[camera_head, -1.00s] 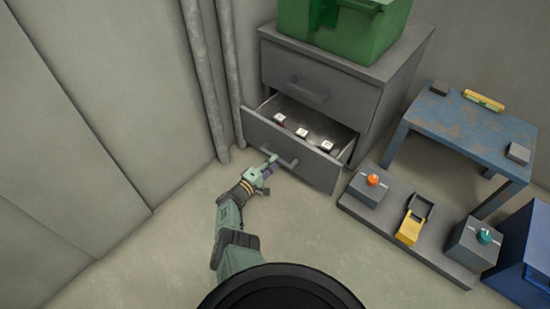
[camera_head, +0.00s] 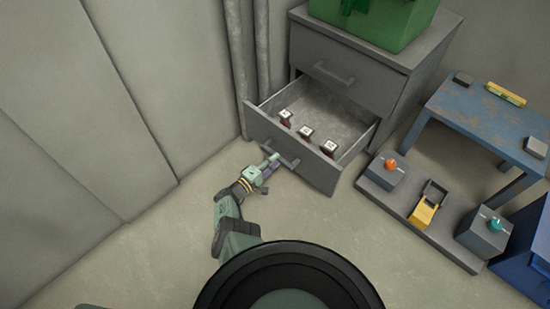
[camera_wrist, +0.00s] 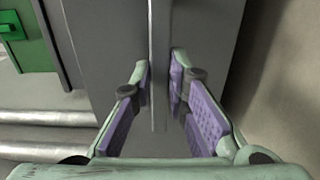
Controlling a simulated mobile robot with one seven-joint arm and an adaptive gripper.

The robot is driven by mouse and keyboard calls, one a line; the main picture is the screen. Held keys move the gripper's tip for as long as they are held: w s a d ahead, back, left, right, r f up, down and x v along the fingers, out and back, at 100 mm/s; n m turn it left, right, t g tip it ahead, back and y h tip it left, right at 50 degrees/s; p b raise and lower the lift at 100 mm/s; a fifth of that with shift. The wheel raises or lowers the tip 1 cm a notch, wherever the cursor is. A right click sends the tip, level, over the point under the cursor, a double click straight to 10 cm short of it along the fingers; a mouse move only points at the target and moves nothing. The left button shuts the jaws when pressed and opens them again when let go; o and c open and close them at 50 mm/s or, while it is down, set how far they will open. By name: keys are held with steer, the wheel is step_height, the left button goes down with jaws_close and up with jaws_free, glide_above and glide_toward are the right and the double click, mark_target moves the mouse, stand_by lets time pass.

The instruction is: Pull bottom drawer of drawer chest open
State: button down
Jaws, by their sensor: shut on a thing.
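The grey drawer chest (camera_head: 398,92) stands against the back wall in the head view. Its bottom drawer (camera_head: 345,108) is pulled well out, and three small dark red items with pale tops (camera_head: 305,133) sit inside near its front. My gripper (camera_head: 271,165) is at the left part of the bottom drawer's handle (camera_head: 290,162). In the wrist view my gripper's purple pads (camera_wrist: 160,90) are shut on the handle bar (camera_wrist: 159,65), which runs upright between them. The top drawer (camera_head: 340,70) is closed.
A green bin (camera_head: 385,22) stands on the chest. To the right are a blue table (camera_head: 480,115) and a low grey platform (camera_head: 400,205) with an orange knob, a yellow part and a teal knob. Pipes (camera_head: 253,60) run up the wall at left. Floor in front is clear.

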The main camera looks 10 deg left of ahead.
steer(key=c, duration=1.6)
jaws_free()
steer(key=shift+o, duration=0.2)
steer(key=shift+s, duration=0.1)
